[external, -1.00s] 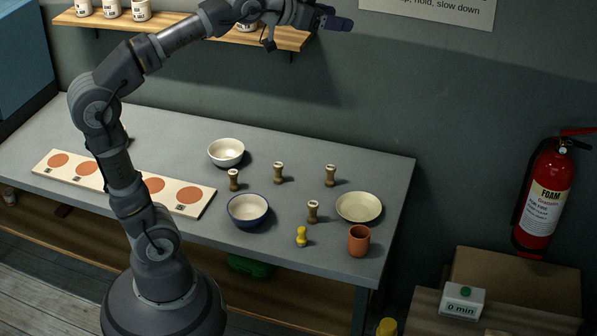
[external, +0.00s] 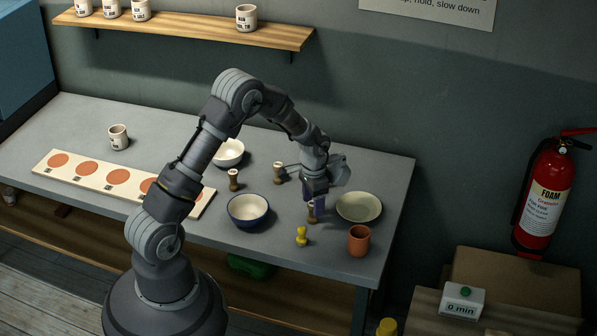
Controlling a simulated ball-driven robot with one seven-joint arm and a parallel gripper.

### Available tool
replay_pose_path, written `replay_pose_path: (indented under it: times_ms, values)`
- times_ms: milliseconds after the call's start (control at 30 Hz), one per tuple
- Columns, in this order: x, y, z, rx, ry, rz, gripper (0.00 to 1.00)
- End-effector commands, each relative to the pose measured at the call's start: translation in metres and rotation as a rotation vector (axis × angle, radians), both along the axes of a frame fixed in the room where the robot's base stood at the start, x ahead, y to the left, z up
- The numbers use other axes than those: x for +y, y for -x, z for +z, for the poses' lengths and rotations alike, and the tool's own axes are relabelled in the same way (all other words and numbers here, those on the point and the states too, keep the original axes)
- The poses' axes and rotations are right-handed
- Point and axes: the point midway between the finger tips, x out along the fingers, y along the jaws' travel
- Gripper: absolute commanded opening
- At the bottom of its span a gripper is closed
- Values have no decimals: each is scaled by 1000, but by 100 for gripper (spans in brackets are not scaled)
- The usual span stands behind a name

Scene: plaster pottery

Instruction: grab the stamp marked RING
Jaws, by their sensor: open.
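Several small brown stamps with pale tops stand on the grey table. One stamp (external: 233,181) is beside the blue-rimmed bowl, and another stamp (external: 278,174) is further back. A third stamp (external: 312,215) stands at the front right, left of the cream plate. My gripper (external: 315,203) is open and pointing down at this front stamp, partly covering it. I cannot tell whether the fingers are around it or just above and behind it. The stamp further back on the right is hidden behind my arm. The markings are too small to read, so I cannot tell which is RING.
Near my gripper are a cream plate (external: 358,207), a terracotta cup (external: 359,241), a yellow object (external: 301,237) and a blue-rimmed bowl (external: 248,210). A white bowl (external: 229,153) stands behind. A board with orange discs (external: 118,177) lies left, near a white cup (external: 118,137).

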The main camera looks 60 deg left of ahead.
Motion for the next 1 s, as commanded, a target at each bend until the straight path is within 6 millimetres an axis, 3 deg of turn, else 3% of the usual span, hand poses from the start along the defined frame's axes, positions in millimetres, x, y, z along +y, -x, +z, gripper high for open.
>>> replay_pose_path:
  times_ms: [200,467,733,1000]
  values:
    - [1,0,-39,1,0,0,65]
    - [1,-1,-41,-2,-1,0,65]
    - [1,-1,-41,-2,-1,0,6]
    - [1,-1,-40,-2,-1,0,6]
